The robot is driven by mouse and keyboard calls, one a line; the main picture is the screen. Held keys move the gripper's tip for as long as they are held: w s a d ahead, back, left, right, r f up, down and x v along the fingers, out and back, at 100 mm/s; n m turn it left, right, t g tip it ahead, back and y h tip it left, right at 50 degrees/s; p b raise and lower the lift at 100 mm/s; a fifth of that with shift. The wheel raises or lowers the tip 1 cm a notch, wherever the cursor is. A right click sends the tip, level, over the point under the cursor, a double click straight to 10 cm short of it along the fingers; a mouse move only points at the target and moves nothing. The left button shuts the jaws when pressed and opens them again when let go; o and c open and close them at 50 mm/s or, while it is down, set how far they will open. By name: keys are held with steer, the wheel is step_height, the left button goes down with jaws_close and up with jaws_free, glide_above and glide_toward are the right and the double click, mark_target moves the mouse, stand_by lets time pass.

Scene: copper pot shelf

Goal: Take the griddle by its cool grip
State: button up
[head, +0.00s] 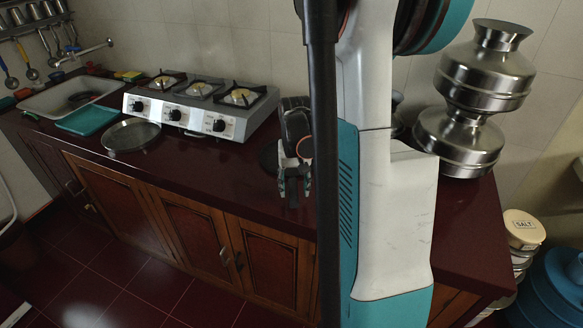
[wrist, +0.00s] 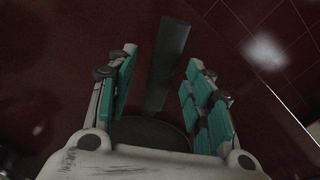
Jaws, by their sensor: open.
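The griddle is a dark round pan with a long flat grey handle. In the wrist view its handle (wrist: 167,65) runs up the middle, between my two teal-padded fingers, with a gap on both sides. The pan's round plate (wrist: 150,132) shows at the lower middle, partly hidden by my gripper's palm. In the head view the plate (head: 267,157) lies on the dark red counter (head: 215,165), mostly behind my gripper (head: 293,187). My gripper is open and points down over the handle near the counter's front edge. Contact with the handle cannot be told.
A gas stove (head: 205,104) stands left of my gripper. A round metal lid (head: 132,134) and a teal tray (head: 88,119) lie farther left, by the sink (head: 68,95). Stacked steel pots (head: 478,95) stand at right. My arm hides part of the counter.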

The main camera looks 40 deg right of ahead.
steer(key=f, duration=0.1)
steer(key=f+b, duration=0.1)
steer(key=f, duration=0.2)
steer(key=shift+a+f+b, duration=0.15)
steer(key=shift+a+b, duration=0.1)
steer(key=shift+b, duration=0.15)
steer(key=shift+s, duration=0.1)
jaws_close()
steer(key=shift+r, duration=0.25)
step_height(320, 180, up, 20)
steer(key=p, duration=0.7)
step_height(320, 180, up, 5)
steer(key=p, duration=0.4)
glide_above(293, 192)
steer(key=shift+d+f, duration=0.1)
steer(key=shift+d, duration=0.05)
